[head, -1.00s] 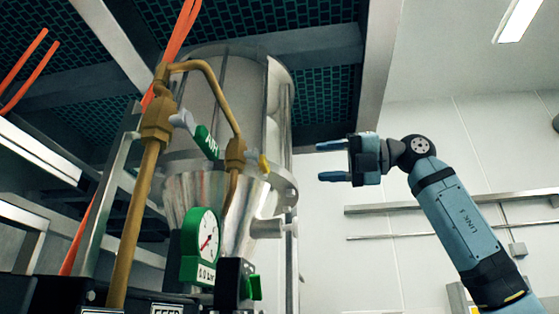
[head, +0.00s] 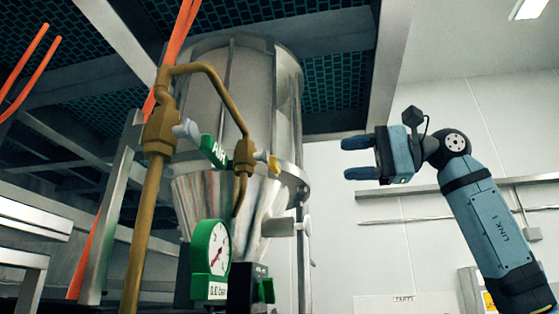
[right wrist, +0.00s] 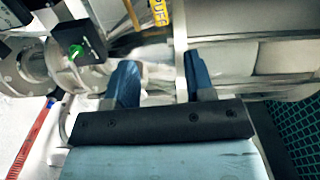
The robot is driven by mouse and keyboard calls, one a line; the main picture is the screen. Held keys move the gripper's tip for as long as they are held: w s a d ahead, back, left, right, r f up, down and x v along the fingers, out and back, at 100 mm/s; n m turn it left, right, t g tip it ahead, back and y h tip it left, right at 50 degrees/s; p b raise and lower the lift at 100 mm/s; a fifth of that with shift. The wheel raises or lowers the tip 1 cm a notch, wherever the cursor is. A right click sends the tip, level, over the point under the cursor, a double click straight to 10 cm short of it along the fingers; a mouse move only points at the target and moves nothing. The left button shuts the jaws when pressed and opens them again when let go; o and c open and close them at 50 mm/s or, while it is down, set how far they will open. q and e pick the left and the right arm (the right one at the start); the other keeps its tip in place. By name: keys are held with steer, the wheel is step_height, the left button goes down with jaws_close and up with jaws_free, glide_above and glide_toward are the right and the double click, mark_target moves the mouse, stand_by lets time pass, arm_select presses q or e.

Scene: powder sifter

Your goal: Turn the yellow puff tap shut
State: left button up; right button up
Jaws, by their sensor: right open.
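The yellow puff tap (head: 273,164) shows as a small yellow handle on the right of the brass valve body (head: 245,158), against the clear sifter vessel. In the right wrist view its yellow lever with PUFF lettering (right wrist: 160,12) is at the top edge, partly cut off. My right gripper (head: 346,158) is open and empty, to the right of the tap, its fingers pointing left with a wide gap between. In the right wrist view my right gripper's fingers (right wrist: 160,68) stand apart, below the yellow lever. My left gripper is not in view.
A green AIR tap (head: 213,150) sits on the brass pipe (head: 150,215) at left. A green pressure gauge (head: 210,262) stands below, beside a black box with a green knob (head: 266,290). The vessel (head: 230,90) stands behind. The space between vessel and right gripper is clear.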

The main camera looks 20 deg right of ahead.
mark_target(279, 166)
steer(key=shift+n, duration=0.3)
steer(key=p+x, duration=0.3)
steer(key=x, duration=0.9)
steer(key=shift+w+a, duration=0.25)
steer(key=shift+a, duration=0.05)
steer(key=shift+w+a, duration=0.3)
steer(key=shift+a, duration=0.15)
jaws_close()
